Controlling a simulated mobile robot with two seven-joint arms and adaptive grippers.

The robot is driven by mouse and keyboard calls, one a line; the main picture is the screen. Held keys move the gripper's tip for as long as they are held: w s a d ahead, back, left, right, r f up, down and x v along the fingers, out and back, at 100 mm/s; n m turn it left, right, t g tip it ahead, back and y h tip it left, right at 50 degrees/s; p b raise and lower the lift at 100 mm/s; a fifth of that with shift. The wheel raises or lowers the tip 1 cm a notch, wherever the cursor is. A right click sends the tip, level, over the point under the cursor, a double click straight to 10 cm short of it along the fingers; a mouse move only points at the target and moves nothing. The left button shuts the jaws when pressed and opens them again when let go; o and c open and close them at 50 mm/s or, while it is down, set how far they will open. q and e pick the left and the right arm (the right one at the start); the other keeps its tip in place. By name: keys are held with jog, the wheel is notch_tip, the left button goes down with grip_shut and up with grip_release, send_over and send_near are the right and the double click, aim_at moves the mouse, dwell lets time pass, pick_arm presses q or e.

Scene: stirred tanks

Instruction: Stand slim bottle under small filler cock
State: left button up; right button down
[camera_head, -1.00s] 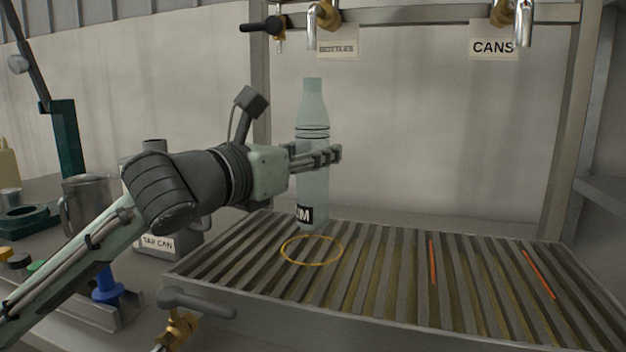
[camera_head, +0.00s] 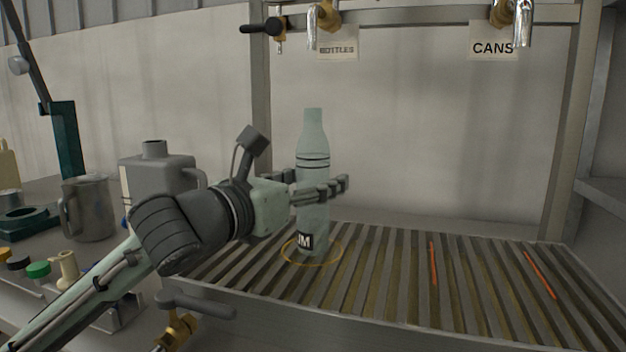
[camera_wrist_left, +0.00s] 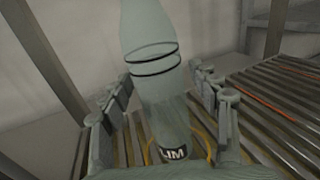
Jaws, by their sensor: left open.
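The slim bottle (camera_head: 313,151), pale green with dark bands and a black label, stands upright on the slatted tray. Its base is inside the yellow ring (camera_head: 284,258), and it also shows in the left wrist view (camera_wrist_left: 156,75). My left gripper (camera_head: 338,183) is open, with its fingers on either side of the bottle's middle; the wrist view shows gaps beside the bottle. A small cock with a black handle (camera_head: 264,27) hangs from the upper rail, and a brass-and-chrome cock (camera_head: 323,14) is beside it, above the bottles sign (camera_head: 337,45). My right gripper is out of view.
The slatted tray (camera_head: 480,290) has two orange marks at the right and free room there. A cans sign (camera_head: 493,42) hangs below another cock. A grey jug (camera_head: 160,172) and a metal mug (camera_head: 88,210) stand left, behind my arm. A lever valve (camera_head: 195,303) is at the front.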

pick_arm(q)
jog(key=shift+r, duration=0.1)
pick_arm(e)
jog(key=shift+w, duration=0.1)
pick_arm(q)
jog(key=shift+s+a+r, duration=0.1)
jog(key=shift+a, duration=0.05)
jog(key=b+v, duration=0.4)
jog(key=v, duration=0.7)
jog(key=shift+s+a, duration=0.15)
jog(key=shift+s, duration=0.15)
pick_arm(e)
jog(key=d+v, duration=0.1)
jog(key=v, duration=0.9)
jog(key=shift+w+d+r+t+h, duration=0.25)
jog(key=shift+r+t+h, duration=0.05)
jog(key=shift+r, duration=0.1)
